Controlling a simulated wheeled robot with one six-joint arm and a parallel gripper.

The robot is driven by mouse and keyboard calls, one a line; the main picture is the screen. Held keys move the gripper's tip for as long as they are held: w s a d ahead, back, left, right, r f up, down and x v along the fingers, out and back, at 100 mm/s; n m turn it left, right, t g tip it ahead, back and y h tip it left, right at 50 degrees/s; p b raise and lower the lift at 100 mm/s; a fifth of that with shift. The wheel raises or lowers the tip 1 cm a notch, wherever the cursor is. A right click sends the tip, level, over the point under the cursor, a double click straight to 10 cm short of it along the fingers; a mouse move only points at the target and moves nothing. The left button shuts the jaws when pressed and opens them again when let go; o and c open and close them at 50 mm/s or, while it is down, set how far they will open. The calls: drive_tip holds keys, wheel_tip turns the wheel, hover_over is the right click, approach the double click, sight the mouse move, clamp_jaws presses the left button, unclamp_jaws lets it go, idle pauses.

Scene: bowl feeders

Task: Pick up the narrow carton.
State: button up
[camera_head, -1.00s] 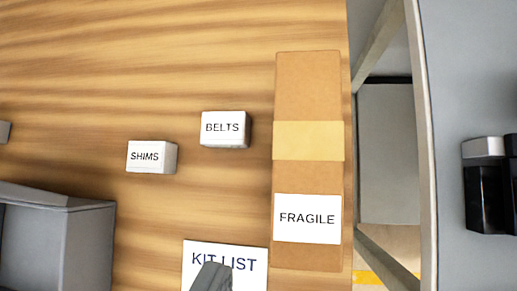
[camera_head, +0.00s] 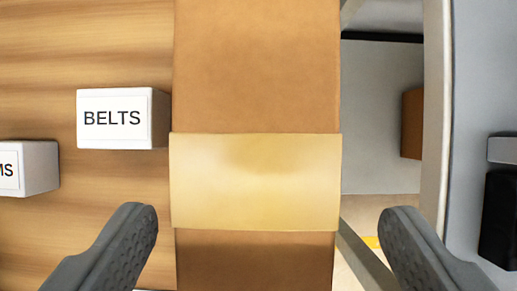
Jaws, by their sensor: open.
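The narrow carton (camera_head: 256,66) is a long brown box with a pale tan tape band (camera_head: 255,182) across its middle. It runs from top to bottom of the picture near the table's right edge, and both its ends are out of view. My gripper (camera_head: 268,222) is open, with one grey finger to the left of the carton and one to the right. The fingertips show apart from the carton's sides. I cannot tell how far above it they are.
A white box labelled BELTS (camera_head: 123,118) stands close to the carton's left side. Another white box (camera_head: 28,168), partly cut off, is farther left on the wooden table (camera_head: 60,40). Right of the carton are the table's edge, a gap and a grey surface (camera_head: 482,90) with a black object (camera_head: 498,220).

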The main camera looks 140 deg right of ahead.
sight(258, 179)
drive_tip(key=shift+a+x, duration=0.1)
drive_tip(key=shift+x, duration=1.25)
drive_tip(key=shift+a+x, duration=0.15)
drive_tip(key=shift+x, duration=1.2)
drive_tip(key=shift+s+r, duration=0.1)
drive_tip(key=shift+s, duration=0.05)
drive_tip(key=c, duration=1.4)
